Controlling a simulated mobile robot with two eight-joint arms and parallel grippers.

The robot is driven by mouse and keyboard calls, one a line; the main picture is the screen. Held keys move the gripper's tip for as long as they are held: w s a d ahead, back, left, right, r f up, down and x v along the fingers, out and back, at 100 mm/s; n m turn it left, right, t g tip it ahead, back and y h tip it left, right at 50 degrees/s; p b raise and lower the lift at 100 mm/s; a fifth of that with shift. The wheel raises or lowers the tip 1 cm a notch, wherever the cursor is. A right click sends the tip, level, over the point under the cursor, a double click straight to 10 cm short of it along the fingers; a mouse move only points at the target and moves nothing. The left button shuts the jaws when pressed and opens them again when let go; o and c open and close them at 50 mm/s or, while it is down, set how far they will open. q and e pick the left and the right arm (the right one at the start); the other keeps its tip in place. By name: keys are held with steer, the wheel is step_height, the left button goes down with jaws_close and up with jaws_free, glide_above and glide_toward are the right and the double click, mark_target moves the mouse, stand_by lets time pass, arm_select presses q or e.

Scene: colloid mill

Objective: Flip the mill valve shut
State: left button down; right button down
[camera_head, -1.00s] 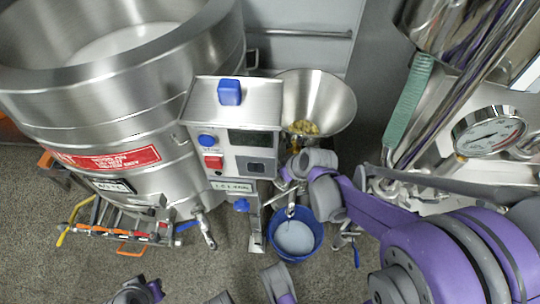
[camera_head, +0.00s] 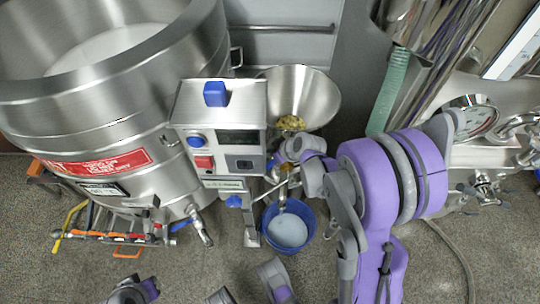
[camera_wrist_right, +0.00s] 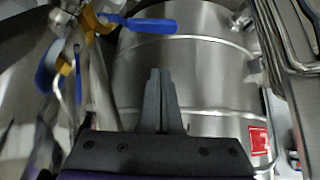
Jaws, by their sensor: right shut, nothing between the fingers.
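The mill is a steel control box (camera_head: 222,115) with a funnel hopper (camera_head: 310,92) beside it. A blue bucket (camera_head: 270,222) with pale liquid stands under its outlet. In the right wrist view a blue lever (camera_wrist_right: 150,25) lies roughly level on a brass-coloured fitting, and a second blue lever (camera_wrist_right: 45,68) is at the left. I cannot tell which belongs to the mill valve. My right gripper (camera_wrist_right: 160,72) is shut and empty, its tips below the first lever in the picture, with no contact visible. In the head view its fingers are hidden near the mill.
A large steel vat (camera_head: 125,110) stands left of the mill. A hose rack (camera_head: 110,232) with coloured handles is below it. Grey floor is open at the lower right.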

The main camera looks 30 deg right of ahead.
mark_target(268, 164)
steer(key=shift+w+a+f+b, duration=0.15)
steer(key=shift+f+b, duration=0.25)
steer(key=shift+f, duration=0.65)
steer(key=shift+w+d+f+b, duration=0.15)
steer(key=shift+f+b, duration=0.25)
steer(key=shift+f, duration=0.7)
steer(key=shift+w+a+f+b, duration=0.2)
steer(key=shift+f+b, duration=0.2)
steer(key=shift+f, duration=0.65)
steer(key=shift+s+d, duration=0.1)
steer(key=shift+s, duration=0.05)
